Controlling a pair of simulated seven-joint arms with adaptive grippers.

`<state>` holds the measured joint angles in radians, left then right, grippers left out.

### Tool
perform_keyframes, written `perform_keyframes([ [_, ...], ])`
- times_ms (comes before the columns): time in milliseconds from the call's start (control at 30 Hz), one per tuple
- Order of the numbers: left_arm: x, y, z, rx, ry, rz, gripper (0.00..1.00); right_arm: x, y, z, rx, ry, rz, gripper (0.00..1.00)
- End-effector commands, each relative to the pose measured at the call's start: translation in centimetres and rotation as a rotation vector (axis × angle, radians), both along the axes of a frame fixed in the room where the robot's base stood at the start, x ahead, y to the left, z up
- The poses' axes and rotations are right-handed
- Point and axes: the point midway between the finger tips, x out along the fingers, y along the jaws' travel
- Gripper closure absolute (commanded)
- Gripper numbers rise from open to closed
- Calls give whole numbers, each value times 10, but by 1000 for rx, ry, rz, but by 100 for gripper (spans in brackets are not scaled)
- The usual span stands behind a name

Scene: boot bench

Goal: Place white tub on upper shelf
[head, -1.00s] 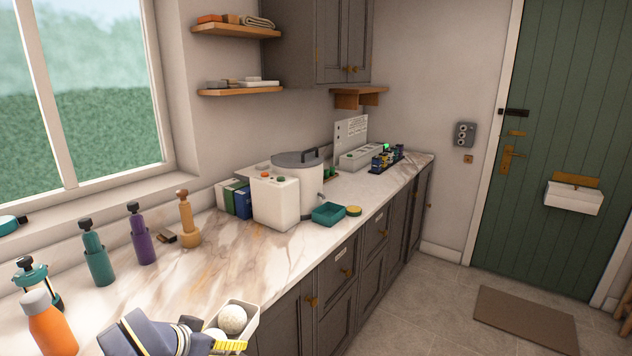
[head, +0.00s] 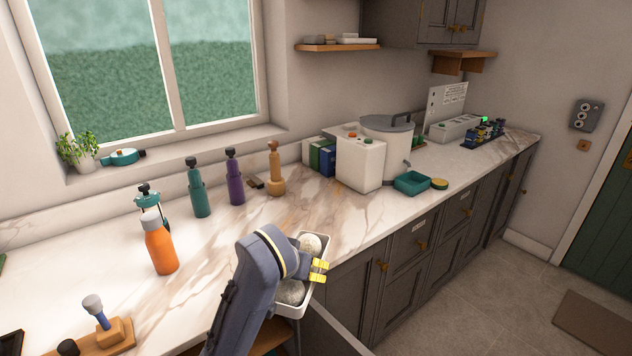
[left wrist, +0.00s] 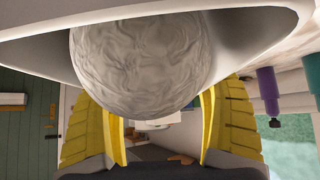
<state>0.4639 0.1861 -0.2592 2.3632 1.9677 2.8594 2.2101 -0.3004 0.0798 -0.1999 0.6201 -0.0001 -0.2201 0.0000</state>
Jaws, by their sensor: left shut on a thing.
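The white tub (head: 289,308) is near the counter's front edge in the head view, holding pale, wrinkled round things (head: 310,243). My left gripper (head: 318,271), with yellow fingers, is shut on the tub's side; my arm hides part of the tub. In the left wrist view the tub (left wrist: 270,40) fills the top, with one ball large inside it, and my yellow fingers (left wrist: 160,130) stand at either side below. A wooden wall shelf (head: 325,48) with flat grey and white items shows at the top. My right gripper is not in view.
A wooden surface (head: 268,338) shows below the counter, beside a dark open panel (head: 335,330). An orange bottle (head: 161,250), several pump-like bottles, a white box (head: 360,165) and a lidded pot (head: 388,138) stand on the marble counter (head: 215,255). Open floor (head: 480,300) lies right.

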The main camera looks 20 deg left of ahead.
Motion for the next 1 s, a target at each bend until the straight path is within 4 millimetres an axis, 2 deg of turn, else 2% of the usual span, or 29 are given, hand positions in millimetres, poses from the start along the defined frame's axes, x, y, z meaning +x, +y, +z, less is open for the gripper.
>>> perform_keyframes([
  [167,19,17,12,-2,-3,14,64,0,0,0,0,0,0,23],
  [267,37,35,23,-3,-3,23,64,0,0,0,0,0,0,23],
  [467,82,90,54,-7,-2,41,64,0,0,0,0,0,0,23],
  [600,113,139,81,-8,-2,36,64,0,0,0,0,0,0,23],
  [800,149,202,111,-7,-1,-21,64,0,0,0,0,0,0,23],
  [1000,172,239,128,-3,1,-112,64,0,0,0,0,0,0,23],
])
